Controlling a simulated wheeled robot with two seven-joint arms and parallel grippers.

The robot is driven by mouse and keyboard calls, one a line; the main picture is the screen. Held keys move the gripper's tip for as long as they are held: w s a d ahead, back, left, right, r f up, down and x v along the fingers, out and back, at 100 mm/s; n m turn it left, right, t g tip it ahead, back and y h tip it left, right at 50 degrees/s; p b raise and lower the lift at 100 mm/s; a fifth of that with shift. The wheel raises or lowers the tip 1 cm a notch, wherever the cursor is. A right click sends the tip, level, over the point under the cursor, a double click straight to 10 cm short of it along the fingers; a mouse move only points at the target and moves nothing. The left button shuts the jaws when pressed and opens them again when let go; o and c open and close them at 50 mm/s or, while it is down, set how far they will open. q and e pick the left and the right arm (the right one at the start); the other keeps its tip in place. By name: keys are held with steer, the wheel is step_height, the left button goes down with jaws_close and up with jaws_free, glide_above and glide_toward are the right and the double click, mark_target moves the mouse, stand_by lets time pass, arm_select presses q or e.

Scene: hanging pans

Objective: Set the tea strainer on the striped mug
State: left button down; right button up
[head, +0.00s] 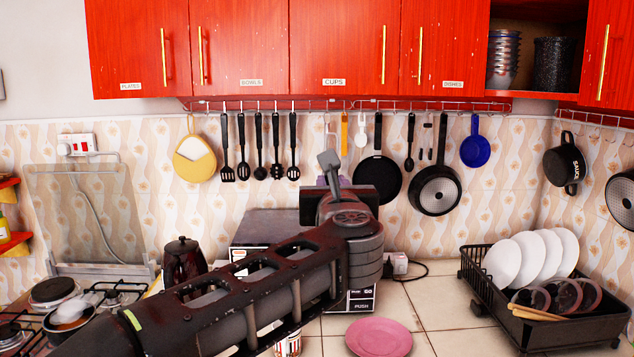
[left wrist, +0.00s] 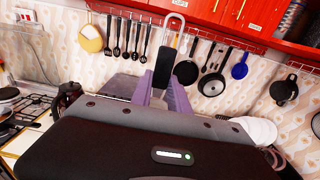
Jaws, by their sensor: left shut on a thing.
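My left gripper (head: 343,183), partly hidden by its own wrist in the head view, is raised before the back wall. Its purple fingers (left wrist: 164,92) are shut on a dark handle with a pale wire loop above it, which looks like the tea strainer (left wrist: 163,68). In the head view its handle (head: 329,161) stands up above the wrist, tilted. The strainer's bowl cannot be made out, nor whether the loop touches the rail. A striped mug (head: 288,346) shows at the counter's front, mostly hidden behind my left arm. My right gripper is not in view.
A wire rail (head: 258,107) carries utensils and pans under red cupboards. A dark kettle (head: 182,262) and a box (head: 268,228) stand behind my arm. A pink plate (head: 379,338) lies right of the mug. A dish rack (head: 546,332) fills the right; some counter between is clear.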

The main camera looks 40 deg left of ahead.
arm_select(q)
steer(key=w+d+f+m+t+h, duration=0.15)
steer(key=w+d+f, duration=0.25)
steer(key=f, duration=0.4)
steer(key=w+d+f+m+t+h, duration=0.1)
steer(key=w+d+f+h, duration=0.15)
steer(key=w+f, duration=0.35)
steer(key=w+d+f+m+t+h, duration=0.1)
steer(key=w+d+f+m, duration=0.2)
steer(key=f, duration=0.6)
steer(key=s+d+f+m+h, duration=0.1)
steer(key=d+f+h, duration=0.2)
steer(key=f, duration=0.7)
steer(key=s+d+f+m+h, duration=0.1)
steer(key=s+d+f+h, duration=0.1)
steer(key=d+f, duration=0.5)
step_height(320, 180, down, 4)
steer(key=shift+s+r+m+t+h, duration=0.15)
steer(key=shift+r+m+t+h, duration=0.2)
steer(key=shift+h, duration=0.55)
steer(key=shift+f, duration=0.1)
